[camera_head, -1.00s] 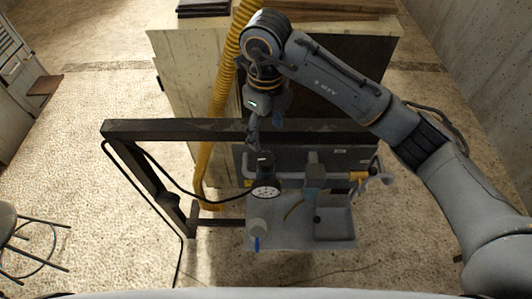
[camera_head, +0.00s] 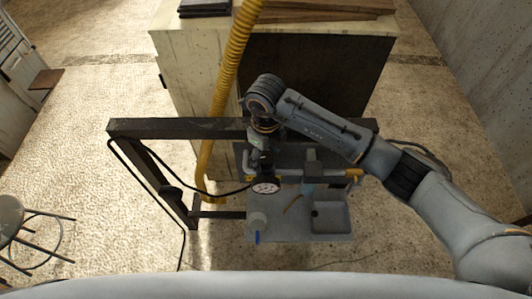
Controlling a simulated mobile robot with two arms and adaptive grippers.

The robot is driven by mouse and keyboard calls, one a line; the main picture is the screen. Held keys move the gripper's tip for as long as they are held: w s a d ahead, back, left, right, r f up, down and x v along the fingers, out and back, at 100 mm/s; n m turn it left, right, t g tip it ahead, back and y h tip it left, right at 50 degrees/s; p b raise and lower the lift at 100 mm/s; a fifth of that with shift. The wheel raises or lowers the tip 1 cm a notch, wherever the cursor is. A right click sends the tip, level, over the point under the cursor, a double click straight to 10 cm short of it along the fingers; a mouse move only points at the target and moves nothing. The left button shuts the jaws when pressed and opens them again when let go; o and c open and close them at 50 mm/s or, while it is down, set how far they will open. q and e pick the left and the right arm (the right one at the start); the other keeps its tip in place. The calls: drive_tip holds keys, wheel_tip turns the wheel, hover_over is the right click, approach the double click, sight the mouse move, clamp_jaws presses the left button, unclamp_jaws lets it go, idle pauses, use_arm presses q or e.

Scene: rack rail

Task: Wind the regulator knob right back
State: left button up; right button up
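The regulator's round white-faced gauge (camera_head: 266,187) shows at the centre, below the dark rail. In the view now, my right gripper (camera_head: 258,166) points down directly above and behind the gauge, where the dark regulator knob stood in view before. The gripper covers the knob, so I cannot tell whether the fingers touch it or are closed around it. The fingers are small and dark against the panel, and their opening is unclear. My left gripper is not in view.
A dark rail frame (camera_head: 170,128) spans behind the gauge, with a black cable alongside. A yellow hose (camera_head: 232,60) runs down past it. A grey tray (camera_head: 331,222) and a pale cylinder (camera_head: 257,219) with a blue lever sit below. A stool (camera_head: 12,214) stands left.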

drive_tip(key=c, duration=0.9)
drive_tip(key=shift+f+n+b, duration=0.1)
drive_tip(key=shift+n+b, duration=0.2)
drive_tip(key=shift+b, duration=0.4)
drive_tip(key=n+b, duration=1.2)
drive_tip(key=b, duration=0.8)
drive_tip(key=shift+f+b, duration=0.15)
drive_tip(key=shift+b, duration=0.15)
drive_tip(key=shift+r+n+b, duration=0.15)
drive_tip(key=shift+n+b, duration=0.6)
drive_tip(key=shift+n, duration=0.2)
drive_tip(key=shift+r+n+b, duration=0.1)
drive_tip(key=shift+n+b, duration=0.65)
drive_tip(key=shift+n, duration=0.2)
drive_tip(key=o, duration=1.1)
